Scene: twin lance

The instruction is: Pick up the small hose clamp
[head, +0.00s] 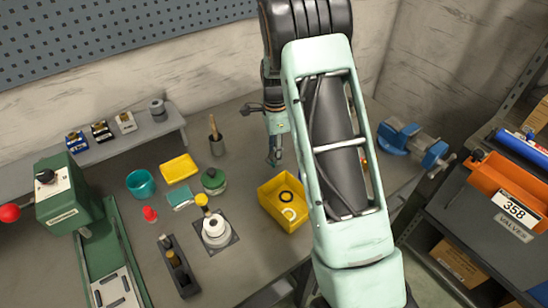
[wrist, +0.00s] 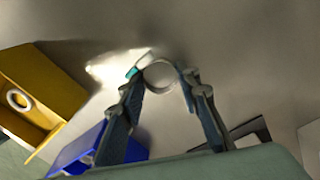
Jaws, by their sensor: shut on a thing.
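The small hose clamp (wrist: 158,74) is a thin silvery ring with a small teal part at its left side. In the wrist view it sits between the fingertips of my gripper (wrist: 158,78), which is shut on it. In the head view my gripper (head: 274,157) hangs over the bench behind the yellow bin; the clamp is too small to make out there. How high it is above the bench I cannot tell.
A yellow bin (head: 270,207) holding rings stands in front of my gripper. A blue bin (wrist: 72,155) shows in the wrist view. A brush pot (head: 217,146) and green jar (head: 213,181) stand left; a blue vise (head: 398,136) stands right, beyond my arm.

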